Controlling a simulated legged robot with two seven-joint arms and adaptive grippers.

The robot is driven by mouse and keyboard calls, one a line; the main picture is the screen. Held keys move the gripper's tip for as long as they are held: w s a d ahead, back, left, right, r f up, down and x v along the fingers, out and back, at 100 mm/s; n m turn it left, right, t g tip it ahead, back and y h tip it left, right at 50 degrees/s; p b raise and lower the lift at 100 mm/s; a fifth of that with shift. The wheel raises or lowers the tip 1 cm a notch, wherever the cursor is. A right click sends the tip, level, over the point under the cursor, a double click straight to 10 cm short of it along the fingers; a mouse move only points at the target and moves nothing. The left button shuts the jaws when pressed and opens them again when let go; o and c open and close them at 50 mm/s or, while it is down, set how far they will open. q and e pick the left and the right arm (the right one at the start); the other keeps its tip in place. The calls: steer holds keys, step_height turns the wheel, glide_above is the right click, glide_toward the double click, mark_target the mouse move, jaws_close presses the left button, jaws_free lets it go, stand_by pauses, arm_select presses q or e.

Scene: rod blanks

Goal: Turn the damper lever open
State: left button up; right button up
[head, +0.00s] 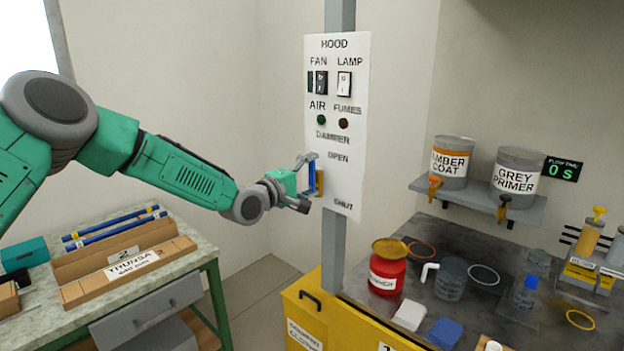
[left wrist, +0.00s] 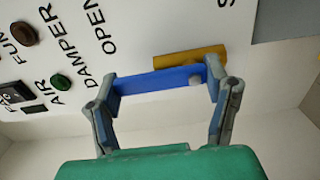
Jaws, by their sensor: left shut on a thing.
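The damper lever (head: 312,174) is a blue bar on a yellow plate (head: 320,183), on the white HOOD panel (head: 349,60). It stands about upright beside the space between the OPEN and SHUT labels. In the left wrist view the blue bar (left wrist: 155,82) runs from a grey knob on the yellow plate (left wrist: 178,58) toward the OPEN side. My left gripper (head: 305,180) is shut on the lever, with a finger at each end of the bar in the left wrist view (left wrist: 163,86). My right gripper is out of view.
The panel's rocker switches (head: 344,83) and green (head: 321,119) and dark red lights sit above the lever. A grey post (head: 333,250) carries the panel. A bench with cardboard trays (head: 120,262) stands left. A dark counter with a red can (head: 387,272) and cups lies right.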

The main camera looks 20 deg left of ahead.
arm_select(q)
steer(key=shift+s+f, duration=0.1)
steer(key=shift+f, duration=0.4)
steer(key=o, duration=1.7)
steer(key=shift+r, duration=0.15)
steer(key=shift+r, duration=0.1)
steer(key=shift+a, duration=0.2)
steer(key=v, duration=1.1)
steer(key=shift+s, duration=0.3)
